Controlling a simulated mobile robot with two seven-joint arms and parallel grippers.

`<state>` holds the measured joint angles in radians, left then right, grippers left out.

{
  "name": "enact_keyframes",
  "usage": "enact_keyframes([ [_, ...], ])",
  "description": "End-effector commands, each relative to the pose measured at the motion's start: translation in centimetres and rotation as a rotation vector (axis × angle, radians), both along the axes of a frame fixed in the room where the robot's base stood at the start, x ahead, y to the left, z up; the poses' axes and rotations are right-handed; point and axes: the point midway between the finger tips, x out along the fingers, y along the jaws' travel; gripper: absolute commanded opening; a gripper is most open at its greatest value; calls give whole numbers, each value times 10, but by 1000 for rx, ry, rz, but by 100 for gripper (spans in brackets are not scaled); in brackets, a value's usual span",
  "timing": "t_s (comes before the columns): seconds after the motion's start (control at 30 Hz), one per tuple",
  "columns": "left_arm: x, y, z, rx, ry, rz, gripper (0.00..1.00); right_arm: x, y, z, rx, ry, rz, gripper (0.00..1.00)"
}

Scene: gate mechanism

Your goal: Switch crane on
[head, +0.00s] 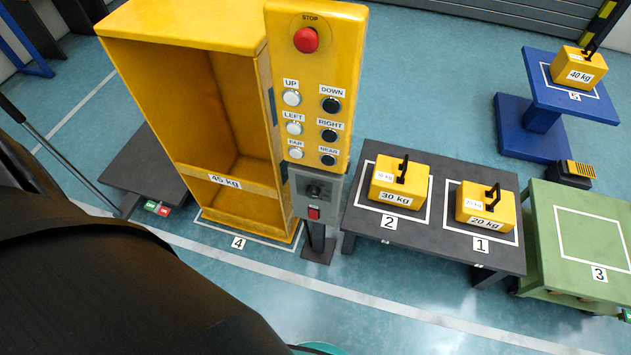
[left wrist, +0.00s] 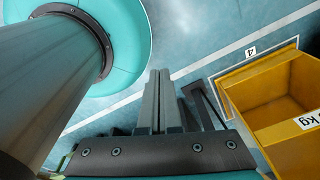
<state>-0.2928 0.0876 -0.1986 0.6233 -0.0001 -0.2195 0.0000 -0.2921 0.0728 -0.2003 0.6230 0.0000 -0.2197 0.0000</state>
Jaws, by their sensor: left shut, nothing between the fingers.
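The yellow crane control panel (head: 318,90) stands upright on a dark post in the middle of the head view. It has a red STOP button (head: 306,40) at the top and labelled buttons for up, down, left, right, far and near. Below it is a grey box (head: 304,205) with a black knob (head: 314,191) and a small red switch (head: 314,212). My left gripper (left wrist: 159,74) is shut and empty in the left wrist view, with its fingers over the floor, apart from the panel. The panel's controls do not show in that view. My right gripper is not in view.
A yellow 45 kg cabinet (head: 190,120) stands left of the panel, on spot 4; it also shows in the left wrist view (left wrist: 262,80). A dark table (head: 450,180) with 30 kg and 20 kg weights, a green table (head: 575,215) and a blue stand (head: 545,120) are at right.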

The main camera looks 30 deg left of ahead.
Motion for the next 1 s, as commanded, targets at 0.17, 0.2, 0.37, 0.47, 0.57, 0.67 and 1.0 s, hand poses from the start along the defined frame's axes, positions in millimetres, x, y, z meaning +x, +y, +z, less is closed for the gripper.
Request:
enact_keyframes([
  [0.17, -5, -1, 0, 0, 7, -1, 0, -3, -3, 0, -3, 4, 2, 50],
  [0.2, -6, -1, 0, -2, 10, -1, 0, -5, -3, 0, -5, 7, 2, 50],
  [0.37, -12, -8, -1, -10, 20, 0, 0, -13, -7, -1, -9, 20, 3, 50],
  [0.47, -10, -10, -3, -11, 13, -5, 0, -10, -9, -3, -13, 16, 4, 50],
  [0.57, 2, -10, -12, -8, -17, -34, 0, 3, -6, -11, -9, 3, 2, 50],
  [0.67, 23, -13, -26, 2, -74, -93, 0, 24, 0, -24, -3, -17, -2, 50],
  [1.0, 125, -14, -63, 137, -354, -393, 0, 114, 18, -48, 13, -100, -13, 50],
])
